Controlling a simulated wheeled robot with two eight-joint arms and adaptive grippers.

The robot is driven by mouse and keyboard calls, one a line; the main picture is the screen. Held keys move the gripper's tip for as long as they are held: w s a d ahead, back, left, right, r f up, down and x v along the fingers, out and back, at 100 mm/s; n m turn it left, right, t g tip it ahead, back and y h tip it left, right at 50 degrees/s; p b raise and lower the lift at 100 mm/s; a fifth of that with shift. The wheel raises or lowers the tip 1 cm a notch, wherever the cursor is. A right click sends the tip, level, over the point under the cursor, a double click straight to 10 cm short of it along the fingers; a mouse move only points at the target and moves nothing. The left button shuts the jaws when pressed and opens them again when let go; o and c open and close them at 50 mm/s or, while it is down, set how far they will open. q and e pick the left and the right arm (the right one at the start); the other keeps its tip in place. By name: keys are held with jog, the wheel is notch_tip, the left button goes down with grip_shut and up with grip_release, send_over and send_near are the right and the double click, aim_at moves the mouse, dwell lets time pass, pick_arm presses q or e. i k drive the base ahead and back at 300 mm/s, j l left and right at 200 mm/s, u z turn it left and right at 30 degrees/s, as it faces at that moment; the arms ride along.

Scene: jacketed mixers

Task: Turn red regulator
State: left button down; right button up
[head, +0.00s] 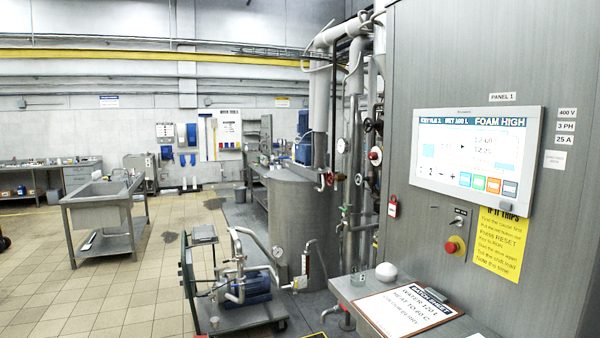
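No part is clearly marked as the red regulator. A red round handwheel (375,155) sits on the vertical pipework right of the steel tank, partway up. A small red handle (328,179) shows on the piping at the tank's upper right edge. A red mushroom button (452,247) on a yellow base is on the grey cabinet, below the screen. Neither of my grippers is in view, so nothing shows near these parts.
The grey cabinet (410,240) with a lit screen (475,152) fills the right. A steel shelf with a batch sheet (408,308) juts out below. A pump cart (240,315) stands before the jacketed tank (293,225). Tiled floor (110,290) is open at left, near a sink table (102,190).

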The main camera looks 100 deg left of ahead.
aim_at(372, 156)
jog(key=k+j+u, duration=0.15)
jog(key=j+u, duration=0.2)
jog(key=u, duration=0.15)
jog(key=k+j+u, duration=0.1)
jog(key=j+u, duration=1.35)
jog(key=l, duration=0.1)
